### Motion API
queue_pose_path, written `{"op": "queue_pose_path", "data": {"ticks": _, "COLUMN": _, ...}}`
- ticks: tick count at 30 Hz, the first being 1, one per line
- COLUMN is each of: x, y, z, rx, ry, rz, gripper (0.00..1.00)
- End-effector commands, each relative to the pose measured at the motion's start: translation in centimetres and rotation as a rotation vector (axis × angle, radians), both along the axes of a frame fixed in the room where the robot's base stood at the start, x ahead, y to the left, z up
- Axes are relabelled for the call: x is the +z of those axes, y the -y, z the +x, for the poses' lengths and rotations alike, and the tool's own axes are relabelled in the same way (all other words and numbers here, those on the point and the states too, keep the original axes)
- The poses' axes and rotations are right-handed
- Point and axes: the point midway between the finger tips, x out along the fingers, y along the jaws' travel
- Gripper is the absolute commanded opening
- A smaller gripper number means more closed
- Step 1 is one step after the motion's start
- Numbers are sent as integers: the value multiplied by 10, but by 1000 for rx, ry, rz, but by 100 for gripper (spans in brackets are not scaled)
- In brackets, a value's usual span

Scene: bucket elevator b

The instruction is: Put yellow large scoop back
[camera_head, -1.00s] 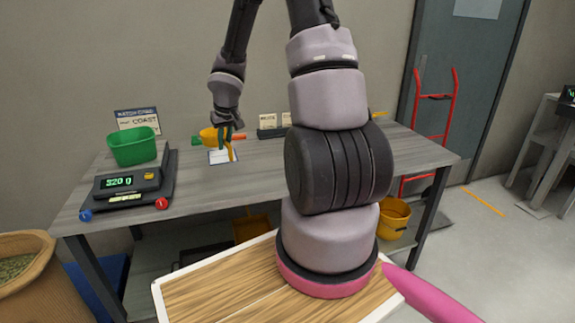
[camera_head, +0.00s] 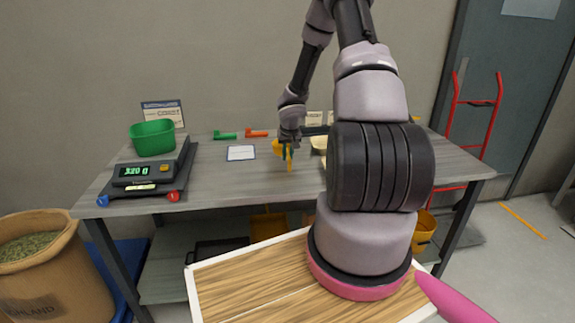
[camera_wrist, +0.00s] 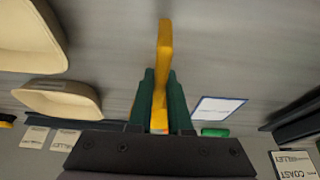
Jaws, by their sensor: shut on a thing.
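The yellow large scoop (camera_head: 279,147) is in my gripper (camera_head: 287,150), over the middle of the table in the head view. In the wrist view its yellow handle (camera_wrist: 164,60) stands between the two green fingers of my gripper (camera_wrist: 160,95), which is shut on it. The scoop's bowl is largely hidden in the wrist view. I cannot tell from these frames whether the scoop touches the table. A green scoop (camera_head: 225,136) and an orange-red scoop (camera_head: 257,133) lie at the back of the table, left of my gripper.
A white card (camera_head: 241,153) lies left of the gripper. Cream bowls (camera_wrist: 58,98) lie close by, partly behind my arm in the head view. A scale (camera_head: 147,176) with a green bin (camera_head: 153,137) is at the left. The table's front middle (camera_head: 225,183) is clear.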

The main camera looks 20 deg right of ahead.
Motion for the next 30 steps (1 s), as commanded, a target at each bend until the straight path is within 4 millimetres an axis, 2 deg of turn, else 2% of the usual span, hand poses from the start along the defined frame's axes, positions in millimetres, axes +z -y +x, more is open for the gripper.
{"op": "queue_pose_path", "data": {"ticks": 5, "x": -13, "y": 0, "z": 0, "rx": -1, "ry": 0, "rz": 1, "gripper": 0}}
{"op": "queue_pose_path", "data": {"ticks": 11, "x": -38, "y": 0, "z": 0, "rx": -1, "ry": 1, "rz": 1, "gripper": 0}}
{"op": "queue_pose_path", "data": {"ticks": 23, "x": -43, "y": 0, "z": 0, "rx": -1, "ry": 2, "rz": 2, "gripper": 0}}
{"op": "queue_pose_path", "data": {"ticks": 24, "x": -42, "y": 0, "z": 0, "rx": -1, "ry": 1, "rz": 1, "gripper": 32}}
{"op": "queue_pose_path", "data": {"ticks": 25, "x": -42, "y": 0, "z": 0, "rx": 0, "ry": 2, "rz": 0, "gripper": 44}}
{"op": "queue_pose_path", "data": {"ticks": 26, "x": -42, "y": 0, "z": 0, "rx": 0, "ry": 2, "rz": 0, "gripper": 47}}
{"op": "queue_pose_path", "data": {"ticks": 30, "x": -42, "y": 0, "z": 0, "rx": 0, "ry": 2, "rz": 0, "gripper": 47}}
